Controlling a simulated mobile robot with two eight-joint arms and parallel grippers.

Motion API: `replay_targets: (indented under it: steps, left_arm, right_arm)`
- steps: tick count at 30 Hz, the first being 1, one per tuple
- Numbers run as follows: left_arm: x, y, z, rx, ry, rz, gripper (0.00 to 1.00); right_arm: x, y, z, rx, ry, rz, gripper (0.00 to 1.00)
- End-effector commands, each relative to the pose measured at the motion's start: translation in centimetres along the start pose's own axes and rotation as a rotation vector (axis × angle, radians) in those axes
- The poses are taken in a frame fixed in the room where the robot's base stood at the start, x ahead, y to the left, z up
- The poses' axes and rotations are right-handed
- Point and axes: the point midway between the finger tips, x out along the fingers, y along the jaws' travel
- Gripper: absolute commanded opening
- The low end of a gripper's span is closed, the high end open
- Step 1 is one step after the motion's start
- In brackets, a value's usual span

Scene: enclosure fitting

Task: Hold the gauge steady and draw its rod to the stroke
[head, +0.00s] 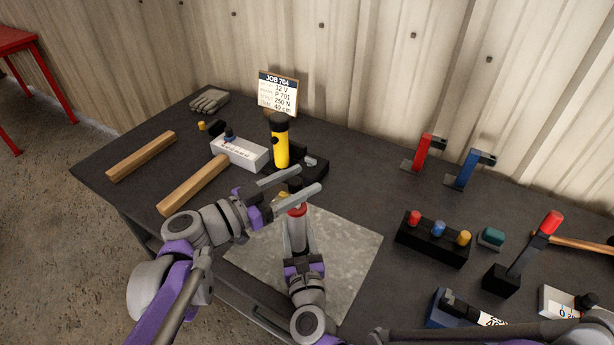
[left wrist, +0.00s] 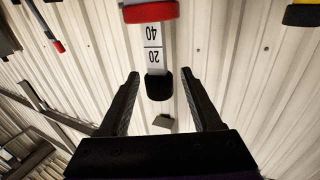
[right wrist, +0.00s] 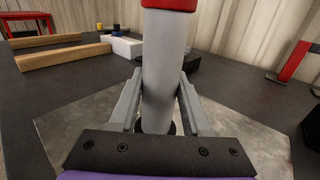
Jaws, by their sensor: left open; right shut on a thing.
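The gauge (head: 297,233) stands upright over the pale mat, a grey cylinder with a red collar. My right gripper (head: 302,258) is shut on its body, which also shows between the fingers in the right wrist view (right wrist: 165,70). In the left wrist view the white rod (left wrist: 152,50) sticks out past the red collar (left wrist: 150,12), with 20 and 40 marks and a black end cap (left wrist: 159,87). My left gripper (head: 294,186) is open at the rod's end. Its fingers appear either side of the cap, apart from it. A job card (head: 277,92) stands behind; its small print is hard to read.
A yellow-and-black torch (head: 280,145) stands close behind my left gripper. Wooden bars (head: 193,184) and a white box (head: 240,152) lie left. A black block with coloured knobs (head: 433,240), clamps (head: 424,153) and a red-tipped lever (head: 527,252) stand right. The metal mat (head: 345,255) is mostly bare.

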Motion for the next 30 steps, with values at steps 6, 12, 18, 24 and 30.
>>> replay_targets:
  steps: [6,12,18,24,30]
  left_arm:
    - [-5.0,-0.1,0.0,0.002,-0.001,-0.006,0.66]
    - [-8.3,-0.1,0.0,0.001,-0.001,-0.004,0.66]
    - [-9.6,0.0,0.0,0.000,-0.001,-0.002,0.66]
    - [-9.6,0.0,0.0,0.000,0.000,0.000,0.66]
    - [-9.6,0.0,0.0,0.000,0.000,0.000,0.66]
  right_arm:
    - [0.0,0.0,0.0,0.000,0.000,0.000,0.00]
    - [0.0,0.0,0.0,0.000,0.000,0.000,0.00]
    - [0.0,0.0,0.0,0.000,0.000,0.000,0.00]
    - [0.0,0.0,0.0,0.000,0.000,0.000,0.00]
    - [0.0,0.0,0.0,0.000,0.000,0.000,0.55]
